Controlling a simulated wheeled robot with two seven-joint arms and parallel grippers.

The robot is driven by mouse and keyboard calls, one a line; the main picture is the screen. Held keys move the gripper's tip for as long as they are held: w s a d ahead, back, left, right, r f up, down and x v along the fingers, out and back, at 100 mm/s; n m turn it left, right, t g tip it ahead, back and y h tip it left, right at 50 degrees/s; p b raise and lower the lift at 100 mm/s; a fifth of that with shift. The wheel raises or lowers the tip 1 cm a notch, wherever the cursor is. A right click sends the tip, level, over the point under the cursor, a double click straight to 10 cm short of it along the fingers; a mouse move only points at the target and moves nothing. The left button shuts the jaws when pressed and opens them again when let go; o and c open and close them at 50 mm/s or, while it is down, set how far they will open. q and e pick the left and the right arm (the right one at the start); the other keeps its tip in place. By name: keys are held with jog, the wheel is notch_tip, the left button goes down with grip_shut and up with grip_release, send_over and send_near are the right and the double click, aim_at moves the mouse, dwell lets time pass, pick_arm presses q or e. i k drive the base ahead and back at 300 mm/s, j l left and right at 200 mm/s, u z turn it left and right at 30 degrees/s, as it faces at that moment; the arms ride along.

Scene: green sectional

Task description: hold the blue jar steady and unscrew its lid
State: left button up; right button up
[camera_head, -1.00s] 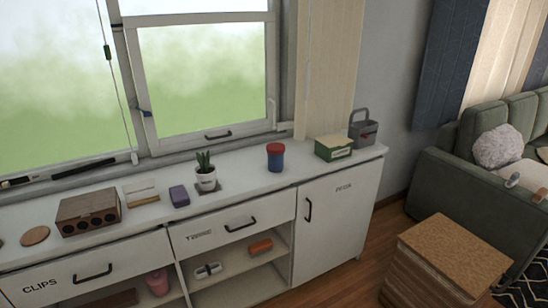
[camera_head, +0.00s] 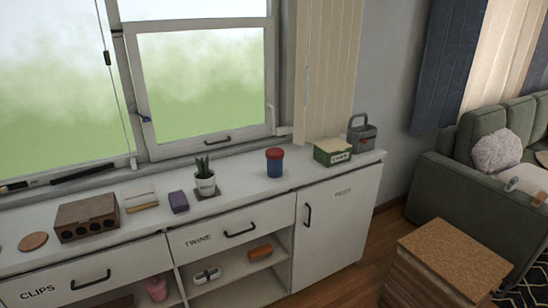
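The blue jar (camera_head: 275,168) stands upright on the white cabinet top, below the right edge of the window. Its red lid (camera_head: 274,154) sits on top of it. Neither of my grippers shows in the head view, and nothing touches the jar.
A potted plant (camera_head: 205,178) stands left of the jar, with a purple block (camera_head: 178,201) and a brown box (camera_head: 87,219) further left. A green box (camera_head: 332,151) and a grey caddy (camera_head: 362,134) stand to its right. A cork-topped block (camera_head: 455,258) stands in front at right.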

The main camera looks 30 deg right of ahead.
aim_at(274, 168)
jog(key=i+l, duration=0.1)
jog(key=l, duration=0.3)
jog(key=i+l+u, duration=0.15)
jog(key=l, duration=0.65)
jog(key=i+u, duration=0.05)
